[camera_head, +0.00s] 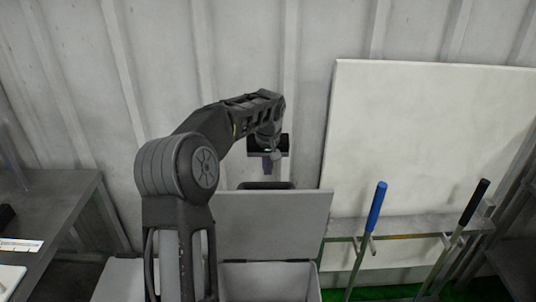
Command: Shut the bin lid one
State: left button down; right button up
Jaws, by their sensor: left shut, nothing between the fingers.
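A grey bin (268,283) stands low in the middle, at the bottom edge of the picture. Its lid (272,222) stands upright at the bin's back, so the bin is open and its inside shows. My left arm reaches up from the bottom and over to the right. My left gripper (268,165) hangs pointing down, above the lid's top edge and near the wall, apart from the lid as far as I can see. It is shut and empty. My arm hides the lid's left part. My right gripper is out of view.
A dark rounded thing (265,185) shows just above the lid's top edge. A grey shelf (45,195) stands at left. At right, a blue-handled tool (376,207) and a black-handled tool (474,202) lean on a rack before a white board (420,140). A corrugated wall closes the back.

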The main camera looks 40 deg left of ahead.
pick_arm(q)
jog(key=s+d, duration=0.2)
jog(key=s, duration=0.1)
jog(key=shift+d+r, duration=0.25)
jog(key=shift+r, duration=0.05)
